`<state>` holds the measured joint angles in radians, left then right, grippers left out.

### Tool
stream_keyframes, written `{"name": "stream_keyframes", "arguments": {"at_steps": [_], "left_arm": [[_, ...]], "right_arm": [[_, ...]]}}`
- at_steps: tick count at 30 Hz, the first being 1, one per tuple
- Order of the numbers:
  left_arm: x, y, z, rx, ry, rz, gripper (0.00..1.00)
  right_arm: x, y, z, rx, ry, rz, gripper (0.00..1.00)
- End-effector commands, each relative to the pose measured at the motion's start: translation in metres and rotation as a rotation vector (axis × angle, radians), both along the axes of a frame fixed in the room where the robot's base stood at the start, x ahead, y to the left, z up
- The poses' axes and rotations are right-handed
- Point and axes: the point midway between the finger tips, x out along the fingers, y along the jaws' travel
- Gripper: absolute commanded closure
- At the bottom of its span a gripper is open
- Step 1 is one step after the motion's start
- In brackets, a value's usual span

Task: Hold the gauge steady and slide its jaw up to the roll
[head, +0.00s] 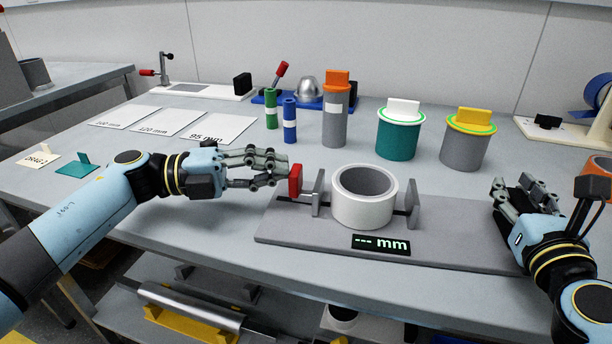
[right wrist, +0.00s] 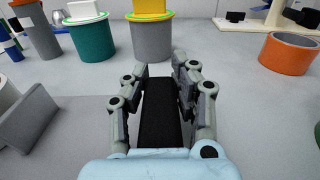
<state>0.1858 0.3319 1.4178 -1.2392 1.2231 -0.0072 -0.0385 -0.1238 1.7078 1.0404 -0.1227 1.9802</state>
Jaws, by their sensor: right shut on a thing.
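The gauge (head: 285,235) is a grey base with a rail, a display (head: 381,245) reading "--- mm" and two upright jaws. The white roll (head: 362,212) stands between them, close to the right jaw (head: 412,197). The left jaw (head: 317,193) has a red pad (head: 295,181) and stands a little left of the roll. My left gripper (head: 284,170) is just left of the red pad, with its fingers apart and nothing seen between them. My right gripper (head: 515,192) is at the base's right end, shut on a black bar (right wrist: 159,112), seen in the right wrist view.
Behind the gauge stand an orange-topped canister (head: 335,120), a teal canister (head: 397,140) and a yellow-lidded grey one (head: 465,150). An orange ring (right wrist: 290,55) stands at the right.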

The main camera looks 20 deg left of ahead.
Motion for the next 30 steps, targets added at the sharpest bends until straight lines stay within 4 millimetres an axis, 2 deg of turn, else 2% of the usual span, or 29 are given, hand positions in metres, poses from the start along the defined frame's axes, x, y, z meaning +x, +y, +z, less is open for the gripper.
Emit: {"name": "stream_keyframes", "arguments": {"at_steps": [1,30], "left_arm": [[0.000,-0.002,-0.001,0.000,0.000,-0.001,1.00],[0.002,-0.026,0.000,-0.001,0.000,-0.002,1.00]], "right_arm": [[-0.002,0.001,-0.006,0.000,0.012,0.004,1.00],[-0.002,0.001,-0.006,0.000,0.012,0.005,1.00]]}}
